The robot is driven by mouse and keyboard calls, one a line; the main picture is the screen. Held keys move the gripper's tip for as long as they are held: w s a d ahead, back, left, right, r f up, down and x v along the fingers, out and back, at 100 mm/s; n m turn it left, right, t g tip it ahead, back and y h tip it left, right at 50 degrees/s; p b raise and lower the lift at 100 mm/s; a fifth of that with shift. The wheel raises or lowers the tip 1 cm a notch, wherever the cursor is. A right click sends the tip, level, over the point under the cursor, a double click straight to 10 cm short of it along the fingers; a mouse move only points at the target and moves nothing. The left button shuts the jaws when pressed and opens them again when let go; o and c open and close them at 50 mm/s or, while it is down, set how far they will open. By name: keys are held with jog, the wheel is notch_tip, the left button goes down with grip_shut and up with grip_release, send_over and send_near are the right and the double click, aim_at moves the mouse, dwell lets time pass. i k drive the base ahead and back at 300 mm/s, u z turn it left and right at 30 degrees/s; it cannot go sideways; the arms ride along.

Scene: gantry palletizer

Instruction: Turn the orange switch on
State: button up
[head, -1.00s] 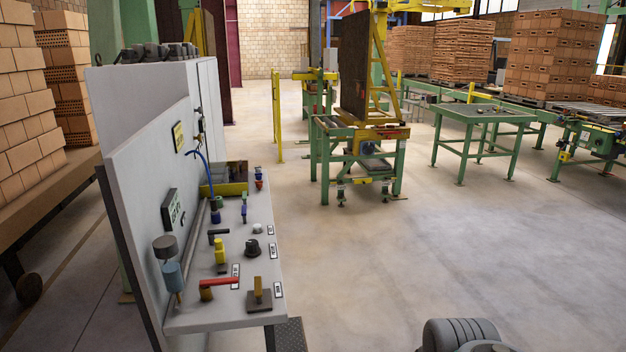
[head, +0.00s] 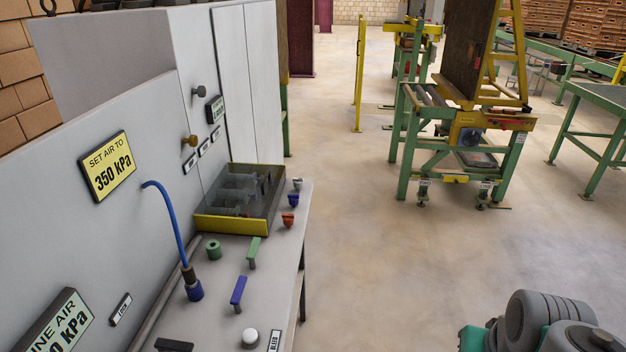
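A small orange-red switch (head: 289,219) stands near the right edge of the grey panel bench (head: 222,318), beside the yellow-fronted bin. It looks like a short knob; which way it is set is too small to tell. A similar dark blue and grey knob (head: 297,185) stands just behind it. My gripper is not in view. Only rounded grey and teal parts of my arm show at the bottom right, well apart from the bench.
On the bench stand a green lever (head: 254,249), a blue lever (head: 238,291), a white button (head: 250,338), and a blue hose (head: 168,215) rising beside the wall panel. A yellow-fronted bin (head: 231,225) sits behind. Open floor lies right of the bench.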

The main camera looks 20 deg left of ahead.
aim_at(288, 222)
jog(key=i, duration=1.65)
jog(key=u, duration=4.85)
